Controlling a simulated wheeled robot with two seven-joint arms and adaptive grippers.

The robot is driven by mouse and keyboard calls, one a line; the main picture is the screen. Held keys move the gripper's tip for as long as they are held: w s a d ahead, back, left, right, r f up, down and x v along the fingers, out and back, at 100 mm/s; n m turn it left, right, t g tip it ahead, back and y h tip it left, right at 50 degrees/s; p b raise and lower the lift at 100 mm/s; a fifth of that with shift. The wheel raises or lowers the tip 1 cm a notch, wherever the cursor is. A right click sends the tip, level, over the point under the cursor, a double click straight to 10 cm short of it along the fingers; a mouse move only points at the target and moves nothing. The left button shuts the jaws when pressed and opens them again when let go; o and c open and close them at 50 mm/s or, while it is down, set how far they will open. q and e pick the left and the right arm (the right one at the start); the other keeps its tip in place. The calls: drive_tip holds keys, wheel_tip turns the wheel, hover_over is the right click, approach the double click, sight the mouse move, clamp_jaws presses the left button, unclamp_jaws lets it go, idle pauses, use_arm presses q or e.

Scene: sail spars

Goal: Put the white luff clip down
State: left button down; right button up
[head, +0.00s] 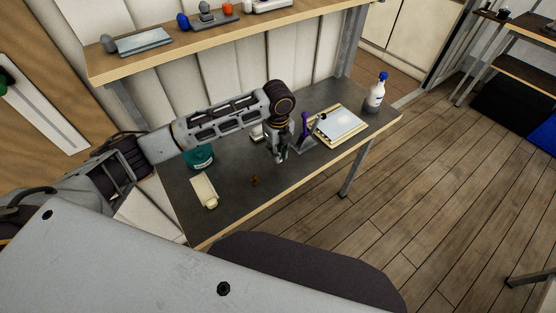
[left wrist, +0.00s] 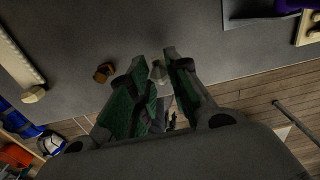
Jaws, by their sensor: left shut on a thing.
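My left gripper (head: 281,157) is over the dark grey bench top (head: 232,205), near its front edge. In the left wrist view its two green-padded fingers (left wrist: 160,80) are shut on a small whitish piece, the white luff clip (left wrist: 158,72). Only the clip's end shows between the fingertips; the rest is hidden. In the head view I cannot make the clip out clearly. I cannot tell for sure whether it touches the bench. My right gripper is not in view.
A small brown piece (head: 255,181) and a cream bar (head: 204,191) lie left of the gripper. A teal item (head: 200,158) sits behind. To the right are a purple item (head: 305,125), a board with a pale plate (head: 341,123) and a blue-capped bottle (head: 375,96). Bare bench lies between.

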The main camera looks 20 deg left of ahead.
use_arm(q)
drive_tip(key=shift+f, duration=2.5)
drive_tip(key=c, duration=1.3)
unclamp_jaws()
drive_tip(key=shift+f, duration=0.1)
drive_tip(key=shift+c, duration=0.2)
wheel_tip(320, 180, up, 12)
drive_tip(key=shift+r+b, duration=0.15)
drive_tip(key=shift+b, duration=0.2)
